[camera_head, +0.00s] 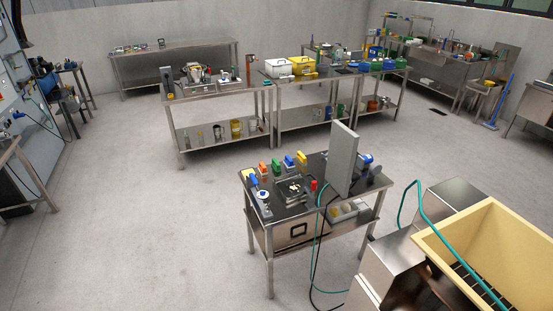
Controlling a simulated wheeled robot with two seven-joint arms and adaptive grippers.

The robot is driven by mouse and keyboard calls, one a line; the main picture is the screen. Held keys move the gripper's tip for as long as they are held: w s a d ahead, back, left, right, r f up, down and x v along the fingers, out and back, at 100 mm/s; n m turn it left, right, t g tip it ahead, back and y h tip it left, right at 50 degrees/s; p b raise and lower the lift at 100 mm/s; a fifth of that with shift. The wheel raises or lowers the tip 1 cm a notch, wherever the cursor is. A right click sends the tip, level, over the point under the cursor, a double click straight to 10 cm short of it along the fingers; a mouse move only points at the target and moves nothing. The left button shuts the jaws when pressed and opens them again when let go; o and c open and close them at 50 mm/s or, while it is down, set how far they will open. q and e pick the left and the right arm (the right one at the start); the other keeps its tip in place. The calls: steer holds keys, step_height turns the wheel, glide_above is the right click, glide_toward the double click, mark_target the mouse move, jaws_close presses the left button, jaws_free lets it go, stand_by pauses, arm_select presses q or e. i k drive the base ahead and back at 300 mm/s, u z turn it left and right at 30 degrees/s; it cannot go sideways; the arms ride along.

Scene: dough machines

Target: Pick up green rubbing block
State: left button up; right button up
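A small green block (277,166) stands on the dark top of the small metal table (262,208) in the middle of the view. It is in a row along the far left edge, between an orange block (264,169) and a blue block (289,161). A yellow block (302,158) stands at the right end of the row. The green block is small in the view, so its fine shape cannot be told. Neither of my grippers is in view.
A grey upright panel (343,160) stands on the table's right part. A machine with a yellow hopper (440,245) is at the lower right. Teal and black hoses hang by the table's right front. Long benches (215,133) stand behind. The floor to the left is clear.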

mark_target(275, 165)
steer(key=u, duration=0.4)
steer(key=k, duration=0.55)
steer(key=u, duration=1.3)
steer(key=i, duration=2.55)
steer(key=z, duration=0.75)
